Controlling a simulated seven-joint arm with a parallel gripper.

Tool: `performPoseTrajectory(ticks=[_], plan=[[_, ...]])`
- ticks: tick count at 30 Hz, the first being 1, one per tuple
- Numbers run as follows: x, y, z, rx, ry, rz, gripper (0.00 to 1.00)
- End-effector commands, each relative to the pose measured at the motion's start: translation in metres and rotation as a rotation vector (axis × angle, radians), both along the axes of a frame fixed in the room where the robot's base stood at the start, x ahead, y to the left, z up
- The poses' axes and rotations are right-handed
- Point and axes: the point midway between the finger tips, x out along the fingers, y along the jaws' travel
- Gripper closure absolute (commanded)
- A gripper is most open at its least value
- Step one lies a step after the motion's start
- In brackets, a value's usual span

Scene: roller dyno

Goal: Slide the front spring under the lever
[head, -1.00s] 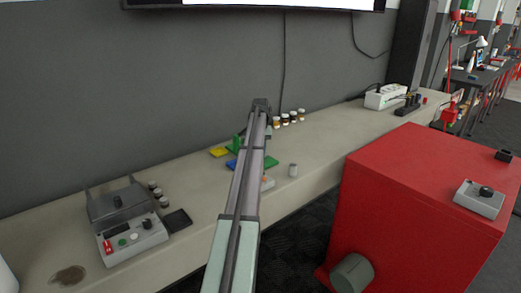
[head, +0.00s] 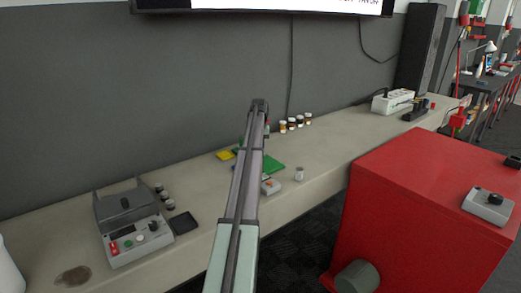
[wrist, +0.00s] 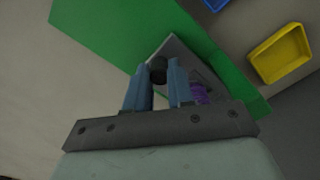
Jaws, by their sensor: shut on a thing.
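My gripper (wrist: 162,85) shows in the wrist view with its two blue fingers close around a small dark round piece (wrist: 158,70). What that piece belongs to is unclear. A grey, angular plate (wrist: 180,52) lies beyond the fingers over a green board (wrist: 110,25). A purple coiled part (wrist: 200,94), perhaps a spring, sits just right of the right finger, partly hidden by the gripper. I cannot make out the lever for certain. In the head view my arm hides the gripper's work area, and part of the green board (head: 287,166) shows to its right.
A yellow tray (wrist: 280,53) and the edge of a blue tray (wrist: 215,3) lie beside the board. Several jars (head: 295,124) stand behind. A red cabinet (head: 420,200) fills the right.

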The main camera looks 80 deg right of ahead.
Motion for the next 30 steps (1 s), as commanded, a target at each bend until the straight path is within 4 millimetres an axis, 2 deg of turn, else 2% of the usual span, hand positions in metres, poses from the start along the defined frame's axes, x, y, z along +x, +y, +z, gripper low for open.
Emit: performPoseTrajectory(ticks=[1, 8, 19, 23, 30], plan=[[0.004, -0.005, 0.001, -0.012, -0.006, 0.004, 0.75], [0.003, -0.004, 0.001, -0.009, -0.005, 0.003, 0.53], [0.002, -0.003, 0.007, -0.009, -0.004, 0.002, 0.52], [0.002, -0.003, 0.023, -0.009, -0.004, 0.002, 0.52], [0.003, -0.004, 0.07, -0.01, -0.004, 0.002, 0.52]])
